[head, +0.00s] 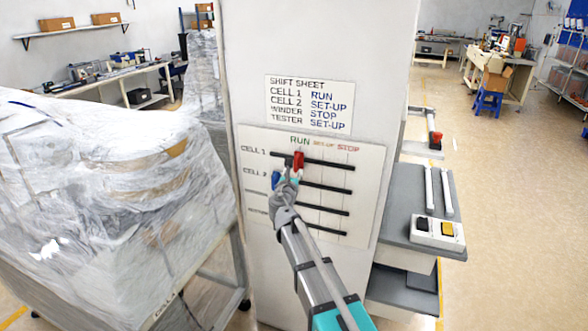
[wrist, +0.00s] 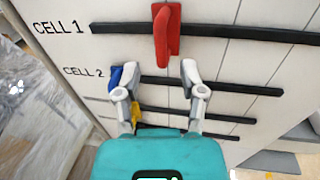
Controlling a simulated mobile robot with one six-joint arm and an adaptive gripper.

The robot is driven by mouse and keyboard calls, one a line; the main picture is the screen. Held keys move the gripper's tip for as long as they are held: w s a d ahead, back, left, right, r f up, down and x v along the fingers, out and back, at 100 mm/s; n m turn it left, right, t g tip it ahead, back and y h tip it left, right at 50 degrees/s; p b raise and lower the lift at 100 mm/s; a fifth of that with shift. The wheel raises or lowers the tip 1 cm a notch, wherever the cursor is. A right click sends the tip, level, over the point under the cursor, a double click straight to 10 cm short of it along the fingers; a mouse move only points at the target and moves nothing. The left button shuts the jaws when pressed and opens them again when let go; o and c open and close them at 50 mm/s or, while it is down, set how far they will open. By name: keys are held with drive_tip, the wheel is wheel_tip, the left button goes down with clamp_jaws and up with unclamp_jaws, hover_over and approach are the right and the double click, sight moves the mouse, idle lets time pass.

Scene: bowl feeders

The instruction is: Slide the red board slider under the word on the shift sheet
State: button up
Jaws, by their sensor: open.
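The red slider (head: 298,160) sits on the top track, CELL 1, of the white board (head: 365,190), below the word RUN in the head view. The shift sheet (head: 309,104) above reads CELL 1 RUN. In the wrist view the red slider (wrist: 166,38) stands out from the track, ahead of my gripper (wrist: 155,82). My gripper is open, its two fingers apart and empty, a little below the slider and not around it. In the head view my gripper (head: 289,177) is just under the slider and hides part of the board.
A blue slider (wrist: 122,78) is on the CELL 2 track, by my left finger. A yellow slider (wrist: 150,121) shows lower, partly hidden by my gripper. A plastic-covered machine (head: 110,200) stands left. A grey bench (head: 402,232) stands right. Open floor (head: 510,240) lies farther right.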

drive_tip(key=s, duration=0.6)
drive_tip(key=shift+s+a, duration=0.3)
drive_tip(key=shift+s, duration=0.05)
drive_tip(key=s+d+f+m+g+h, duration=0.2)
drive_tip(key=s+d+f+m+g, duration=0.15)
drive_tip(key=d+m, duration=0.3)
drive_tip(key=s+d+f+m+g+h, duration=0.2)
drive_tip(key=d+f+m+g, duration=0.15)
drive_tip(key=d+m, duration=0.35)
drive_tip(key=s+d+f+m+g+h, duration=0.1)
drive_tip(key=s+d+f+m+g, duration=0.1)
drive_tip(key=d+f+m, duration=0.35)
drive_tip(key=s+d+f+m+g+y, duration=0.3)
drive_tip(key=s+m+g, duration=0.1)
drive_tip(key=s+m, duration=0.4)
drive_tip(key=s+d+f+m+g+y, duration=0.3)
drive_tip(key=s+d+m+g, duration=0.1)
drive_tip(key=s+m, duration=0.4)
drive_tip(key=shift+s+f+g, duration=0.3)
drive_tip(key=shift+s+g, duration=0.2)
drive_tip(key=shift+s, duration=0.4)
